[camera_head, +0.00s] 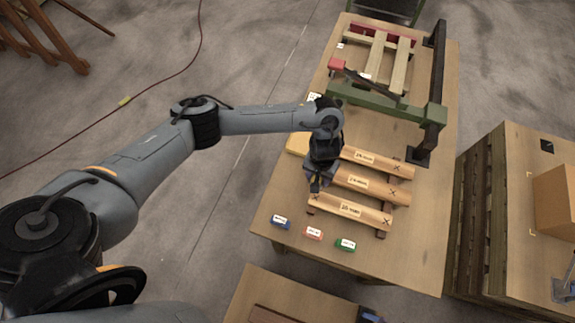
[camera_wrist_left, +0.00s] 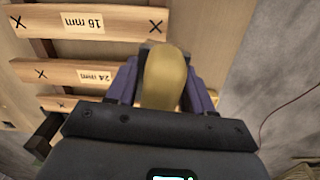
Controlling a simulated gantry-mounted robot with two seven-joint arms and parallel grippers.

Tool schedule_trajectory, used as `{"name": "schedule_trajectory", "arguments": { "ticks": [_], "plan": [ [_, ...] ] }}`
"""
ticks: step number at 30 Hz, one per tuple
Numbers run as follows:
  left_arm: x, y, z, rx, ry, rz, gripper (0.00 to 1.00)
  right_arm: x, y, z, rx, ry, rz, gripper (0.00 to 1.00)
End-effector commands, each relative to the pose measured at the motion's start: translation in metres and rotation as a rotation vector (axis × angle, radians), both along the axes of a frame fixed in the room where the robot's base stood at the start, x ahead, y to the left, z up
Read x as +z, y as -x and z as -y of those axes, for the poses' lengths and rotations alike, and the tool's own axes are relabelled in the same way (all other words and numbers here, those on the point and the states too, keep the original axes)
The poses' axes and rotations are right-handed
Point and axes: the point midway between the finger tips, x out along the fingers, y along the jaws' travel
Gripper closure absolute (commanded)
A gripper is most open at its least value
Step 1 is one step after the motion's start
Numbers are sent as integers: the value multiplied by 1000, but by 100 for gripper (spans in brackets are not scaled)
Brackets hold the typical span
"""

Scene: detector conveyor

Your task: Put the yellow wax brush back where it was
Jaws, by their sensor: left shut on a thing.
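The yellow wax brush (camera_wrist_left: 165,80) shows in the left wrist view as a rounded, dull yellow body between the two fingers of my left gripper (camera_wrist_left: 163,88). The gripper is shut on it. In the head view my left gripper (camera_head: 315,188) is over the left ends of the wooden boards, and the brush cannot be made out there. A blue piece (camera_head: 281,222), a red piece (camera_head: 313,233) and a green piece (camera_head: 346,244), each with a white label, lie in a row at the table's near edge. My right gripper is not in view.
Three labelled boards (camera_head: 350,210) lie on dark supports; one reads 18 mm (camera_wrist_left: 85,22), another 24 mm (camera_wrist_left: 95,75). A pale yellow block (camera_head: 297,143) is left of them. A green frame (camera_head: 385,103) stands behind. The near right tabletop (camera_head: 410,265) is clear.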

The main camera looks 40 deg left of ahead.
Motion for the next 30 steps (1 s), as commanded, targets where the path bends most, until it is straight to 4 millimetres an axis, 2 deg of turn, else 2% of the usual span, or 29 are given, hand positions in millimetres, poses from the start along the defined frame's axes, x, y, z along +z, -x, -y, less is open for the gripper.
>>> {"name": "schedule_trajectory", "arguments": {
  "ticks": [1,6,13,17,24,30],
  "plan": [
    [-2,12,0,21,4,-7,82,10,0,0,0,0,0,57],
    [-14,35,-4,75,4,-4,82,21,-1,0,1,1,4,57],
    [-24,47,-12,116,3,-1,82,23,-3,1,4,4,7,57],
    [-36,45,-26,124,2,-1,82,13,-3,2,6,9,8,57],
    [-68,31,-70,125,2,-1,82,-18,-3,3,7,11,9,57],
    [-86,19,-103,124,2,0,82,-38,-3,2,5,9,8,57]
  ]
}}
